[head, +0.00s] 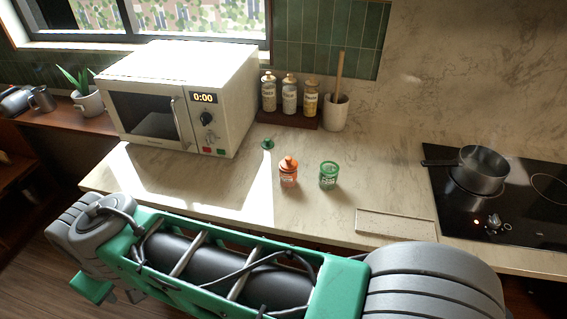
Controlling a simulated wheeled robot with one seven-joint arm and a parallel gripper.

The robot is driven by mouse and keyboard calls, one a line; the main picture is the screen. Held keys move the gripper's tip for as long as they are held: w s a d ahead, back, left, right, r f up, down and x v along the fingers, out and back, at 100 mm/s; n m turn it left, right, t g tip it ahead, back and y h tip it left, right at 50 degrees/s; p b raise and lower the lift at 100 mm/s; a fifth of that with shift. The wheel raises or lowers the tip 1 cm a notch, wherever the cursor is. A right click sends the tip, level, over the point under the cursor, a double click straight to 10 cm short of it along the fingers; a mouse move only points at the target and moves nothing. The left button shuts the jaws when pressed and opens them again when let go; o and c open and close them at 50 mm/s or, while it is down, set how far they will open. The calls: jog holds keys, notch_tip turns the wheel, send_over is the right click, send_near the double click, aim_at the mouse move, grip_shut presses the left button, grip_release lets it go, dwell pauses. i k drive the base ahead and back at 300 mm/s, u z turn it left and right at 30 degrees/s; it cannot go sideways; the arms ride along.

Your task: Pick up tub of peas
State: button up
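A small green tub (328,176) with a pale label stands upright on the marble counter and looks open at the top. It seems to be the tub of peas, but the label is too small to read. A small green lid-like piece with a knob (267,143) lies on the counter behind it, to the left, near the microwave. My arm crosses the bottom of the head view, in front of the counter. My gripper cannot be made out, and nothing of mine touches the tub.
An orange lidded jar (288,173) stands just left of the tub. A white microwave (180,95) stands at left. Spice jars (289,95) and a utensil crock (336,113) stand behind. A pale flat tray (396,224) and a hob with a pot (481,172) are at right.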

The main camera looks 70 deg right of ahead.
aim_at(328, 170)
jog(key=u, duration=0.1)
jog(key=k, duration=0.25)
jog(key=u, duration=1.5)
jog(key=i, duration=0.65)
jog(key=z, duration=4.4)
jog(key=i, duration=0.5)
jog(key=z, duration=0.2)
jog(key=k, duration=0.35)
